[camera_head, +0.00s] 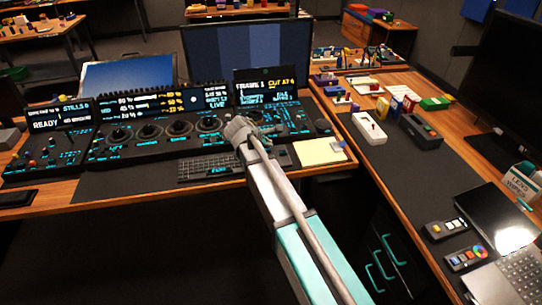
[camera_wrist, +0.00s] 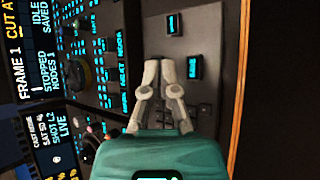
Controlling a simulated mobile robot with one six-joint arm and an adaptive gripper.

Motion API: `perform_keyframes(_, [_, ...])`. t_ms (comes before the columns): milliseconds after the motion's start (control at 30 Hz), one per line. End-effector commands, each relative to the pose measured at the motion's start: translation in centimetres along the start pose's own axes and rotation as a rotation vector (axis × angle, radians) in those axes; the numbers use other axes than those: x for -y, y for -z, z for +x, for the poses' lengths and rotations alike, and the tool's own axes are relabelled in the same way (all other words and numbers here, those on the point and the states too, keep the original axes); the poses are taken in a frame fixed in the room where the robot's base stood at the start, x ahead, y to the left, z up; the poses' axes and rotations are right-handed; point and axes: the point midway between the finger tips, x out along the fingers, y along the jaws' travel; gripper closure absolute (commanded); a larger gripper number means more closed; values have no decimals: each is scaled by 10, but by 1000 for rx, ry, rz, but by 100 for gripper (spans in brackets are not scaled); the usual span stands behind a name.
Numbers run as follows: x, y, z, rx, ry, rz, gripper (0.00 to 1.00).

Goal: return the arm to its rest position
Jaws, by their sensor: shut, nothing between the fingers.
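My arm (camera_head: 275,195) reaches from the bottom of the head view up to the control panel (camera_head: 165,143). Its far end is over the right part of the panel, and the fingers cannot be made out there. In the wrist view my gripper (camera_wrist: 161,66) shows two pale grey fingers with their tips together, and nothing is held. Whether the tips touch the panel cannot be told.
A keyboard (camera_head: 210,168) and a yellow note pad (camera_head: 319,151) lie by the panel's front edge. Monitors (camera_head: 245,50) stand behind it. The right-hand desk holds a white device (camera_head: 369,128), a dark device (camera_head: 420,130) and a laptop (camera_head: 510,280).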

Motion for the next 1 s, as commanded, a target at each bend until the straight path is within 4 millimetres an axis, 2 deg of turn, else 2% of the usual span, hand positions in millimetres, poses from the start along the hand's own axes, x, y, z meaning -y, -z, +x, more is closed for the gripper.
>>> perform_keyframes(233, [1,-2,0,-1,4,7,100])
perform_keyframes(367, [9,-15,0,-8,28,55,100])
perform_keyframes(567, [41,-60,2,-30,132,256,100])
perform_keyframes(767, [92,-120,-2,-47,299,577,100])
perform_keyframes(1000, [154,-180,-22,-37,519,978,100])
